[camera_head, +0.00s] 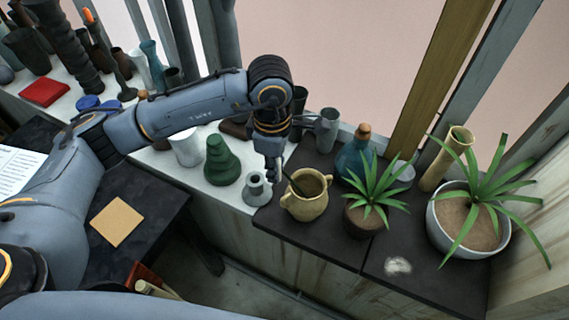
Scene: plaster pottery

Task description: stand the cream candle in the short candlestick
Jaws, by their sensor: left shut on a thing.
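My left gripper (275,178) points down between the short candlestick and a tan two-handled jug (307,203). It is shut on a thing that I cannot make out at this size. The short candlestick (257,190), small and grey with a flared base, stands upright at the right end of the white sill, just left of the fingertips. I cannot make out a cream candle anywhere. A dark, thin stick-like shape slants at the jug's mouth beside the gripper; I cannot tell what it is. My right gripper is not in view.
A green stepped vase (221,162) and a white pot (185,147) stand left of the candlestick. A blue bottle (353,162), a small potted plant (362,217) and a larger one (466,222) stand right of the jug. The dark ledge's front right is mostly clear.

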